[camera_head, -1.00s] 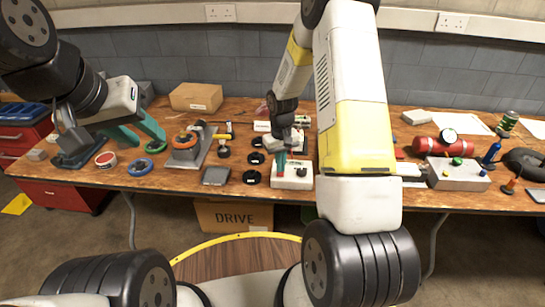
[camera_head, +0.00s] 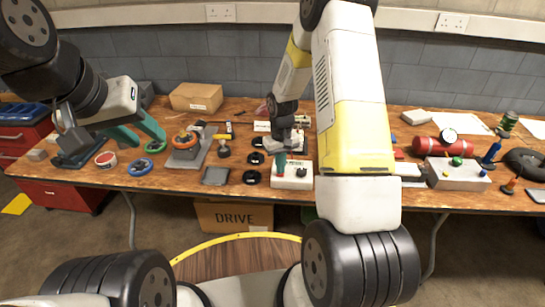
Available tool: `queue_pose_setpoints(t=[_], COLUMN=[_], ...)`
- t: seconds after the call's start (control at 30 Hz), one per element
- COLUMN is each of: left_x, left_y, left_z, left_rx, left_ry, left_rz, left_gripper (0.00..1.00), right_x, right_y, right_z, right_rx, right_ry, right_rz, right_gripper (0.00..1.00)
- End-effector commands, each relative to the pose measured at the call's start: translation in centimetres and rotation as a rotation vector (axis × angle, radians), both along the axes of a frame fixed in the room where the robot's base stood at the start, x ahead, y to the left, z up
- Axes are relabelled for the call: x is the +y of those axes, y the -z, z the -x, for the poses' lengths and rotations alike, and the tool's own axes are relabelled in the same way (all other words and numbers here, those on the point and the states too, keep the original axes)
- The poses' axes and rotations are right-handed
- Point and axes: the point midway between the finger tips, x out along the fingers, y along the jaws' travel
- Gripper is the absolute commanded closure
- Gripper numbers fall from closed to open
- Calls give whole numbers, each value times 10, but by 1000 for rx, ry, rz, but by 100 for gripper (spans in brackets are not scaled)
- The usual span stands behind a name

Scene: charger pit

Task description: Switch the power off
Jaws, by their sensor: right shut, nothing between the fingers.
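A cream control box (camera_head: 291,182) with a dark knob (camera_head: 301,173) on its top sits near the front edge of the table, at the picture's middle. My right gripper (camera_head: 281,162) is shut and empty, pointing down with its green fingertips at the left part of the box top. The fingertips hide that part, and I cannot tell whether they touch it. My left gripper (camera_head: 152,141) is open and empty above the left side of the table, well away from the box.
Black round discs (camera_head: 251,177) and a dark flat block (camera_head: 216,176) lie left of the box. A grey box with coloured knobs (camera_head: 457,175) and a red cylinder (camera_head: 428,145) are at right.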

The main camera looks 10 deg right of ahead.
Motion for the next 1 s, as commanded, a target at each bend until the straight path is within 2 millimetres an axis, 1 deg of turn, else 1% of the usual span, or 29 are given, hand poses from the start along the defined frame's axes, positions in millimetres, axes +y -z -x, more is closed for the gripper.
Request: queue_pose_setpoints(t=[0.73, 0.87, 1.0], left_x=[0, 0, 0], left_y=[0, 0, 0], left_z=[0, 0, 0], left_rx=[0, 0, 0], left_ry=[0, 0, 0], left_rz=[0, 0, 0], left_gripper=[64, 64, 64], right_x=[0, 0, 0], right_y=[11, 9, -1], right_z=[0, -1, -1], right_rx=[-1, -1, -2], right_ry=[0, 0, 0], right_rz=[0, 0, 0], right_gripper=[100, 100, 100])
